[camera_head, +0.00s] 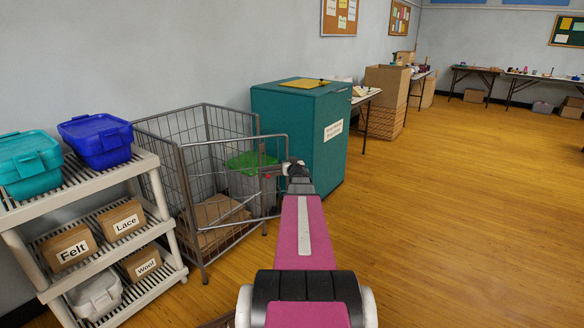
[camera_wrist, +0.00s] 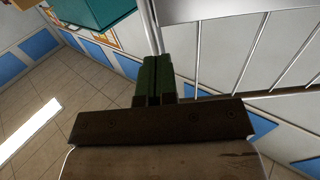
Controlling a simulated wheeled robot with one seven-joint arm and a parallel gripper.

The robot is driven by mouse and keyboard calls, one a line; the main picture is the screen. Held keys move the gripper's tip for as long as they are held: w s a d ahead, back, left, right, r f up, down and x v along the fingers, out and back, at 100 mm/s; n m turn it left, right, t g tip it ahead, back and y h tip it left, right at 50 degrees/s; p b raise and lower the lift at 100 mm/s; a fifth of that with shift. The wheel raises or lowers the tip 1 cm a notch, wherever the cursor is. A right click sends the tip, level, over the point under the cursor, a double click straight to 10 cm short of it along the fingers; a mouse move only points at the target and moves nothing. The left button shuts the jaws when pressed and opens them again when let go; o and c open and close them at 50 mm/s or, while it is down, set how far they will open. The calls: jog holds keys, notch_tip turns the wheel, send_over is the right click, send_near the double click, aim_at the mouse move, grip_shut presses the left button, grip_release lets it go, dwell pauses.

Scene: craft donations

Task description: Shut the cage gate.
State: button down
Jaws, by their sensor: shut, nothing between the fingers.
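The wire cage (camera_head: 160,125) stands against the wall between the shelf and the teal cabinet. Its gate (camera_head: 232,140) is a grey metal frame, joined at the front left post, and its free right edge appears to stand out a little past the cage's right front corner, so it looks ajar. My gripper (camera_head: 293,166) is shut and empty beside that free edge; whether it touches is unclear. In the wrist view the green fingers of my gripper (camera_wrist: 155,62) are together next to a pale upright bar, with thin gate bars (camera_wrist: 252,50) to the right.
A slatted shelf (camera_head: 85,185) with bins and labelled boxes stands left of the cage. The teal cabinet (camera_head: 335,160) is close behind my gripper. A green-topped grey bin (camera_head: 243,182) and cardboard (camera_head: 212,215) are inside the cage. The wooden floor (camera_head: 450,200) is clear to the right.

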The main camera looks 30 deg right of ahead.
jog(key=shift+w+d, duration=0.15)
jog(key=shift+w, duration=0.5)
